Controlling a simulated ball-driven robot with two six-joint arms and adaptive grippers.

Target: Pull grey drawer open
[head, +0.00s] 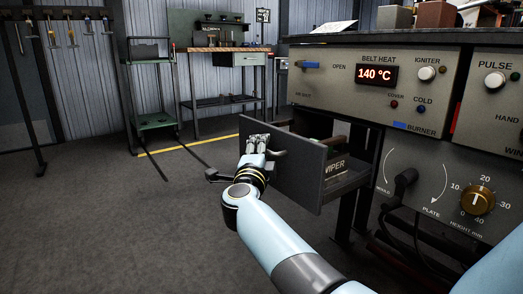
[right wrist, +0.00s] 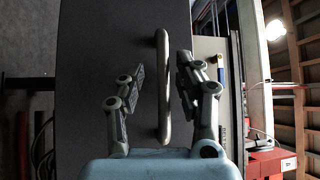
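The grey drawer (head: 297,172) stands pulled out from under the machine's control panel, its dark front facing left and its inside partly visible. A label reading WIPER (head: 335,167) shows behind the front. My right gripper (head: 258,141) is at the drawer front in the head view. In the right wrist view, the flat grey drawer front (right wrist: 90,70) fills the middle, with a pale bar handle (right wrist: 163,90) on it. The fingers of my right gripper (right wrist: 162,72) are spread on either side of the handle, with gaps on both sides. My left gripper is not in view.
The control panel (head: 350,92) with a 140 °C display is above the drawer. A black-handled lever (head: 405,180) and a brass knob (head: 477,201) are on the lower panel at right. A green trolley (head: 153,122) and a workbench (head: 220,50) stand behind. The floor at left is clear.

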